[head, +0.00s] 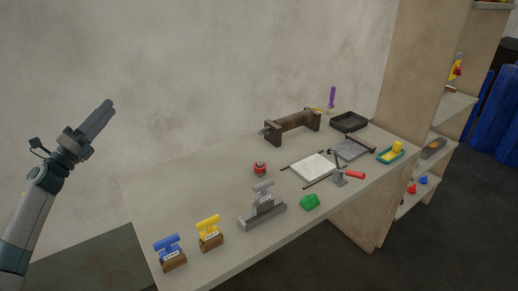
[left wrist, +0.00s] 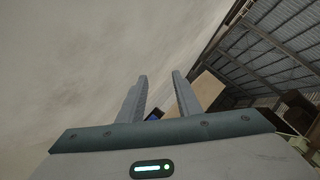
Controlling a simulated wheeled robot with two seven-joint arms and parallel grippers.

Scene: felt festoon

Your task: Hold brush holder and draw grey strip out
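A grey T-shaped piece (head: 263,188) with a white label stands upright in a long grey base (head: 262,217) near the table's front edge. I cannot tell for sure whether these are the grey strip and brush holder. A purple-handled brush (head: 331,96) stands upright at the back of the table. My left gripper (head: 108,106) is raised at the far left, well away from both, pointing up and right. In the left wrist view its fingers (left wrist: 159,88) are apart with nothing held between them. My right gripper is not in view.
Blue (head: 167,244) and yellow (head: 208,229) T-shaped pieces stand in brown blocks at the front left. A green lump (head: 309,202), a white sheet (head: 312,167), a red-handled tool (head: 354,175) and a brown roller (head: 294,122) are further right. The table's left back (head: 180,187) is clear.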

